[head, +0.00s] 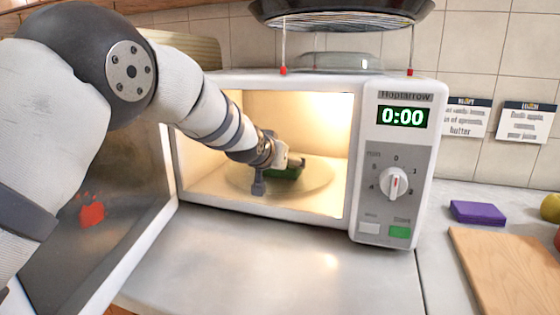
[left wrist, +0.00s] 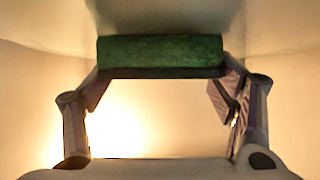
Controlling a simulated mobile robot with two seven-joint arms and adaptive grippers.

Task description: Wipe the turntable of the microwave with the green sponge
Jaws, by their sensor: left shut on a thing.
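The white microwave (head: 400,160) stands on the counter with its door open and its inside lit. My left arm reaches into it from the left. My left gripper (head: 276,166) is shut on the green sponge (head: 287,173), which is low over the round turntable (head: 318,181). I cannot tell whether the sponge touches the turntable. In the left wrist view the sponge (left wrist: 160,50) lies across between the two fingertips. The turntable's far left part is hidden by my arm. My right gripper is not in view.
The open door (head: 90,220) hangs at the left, with a red mark (head: 92,210) on its glass. A purple sponge (head: 478,212) and a wooden board (head: 510,265) lie to the right. The counter in front is clear.

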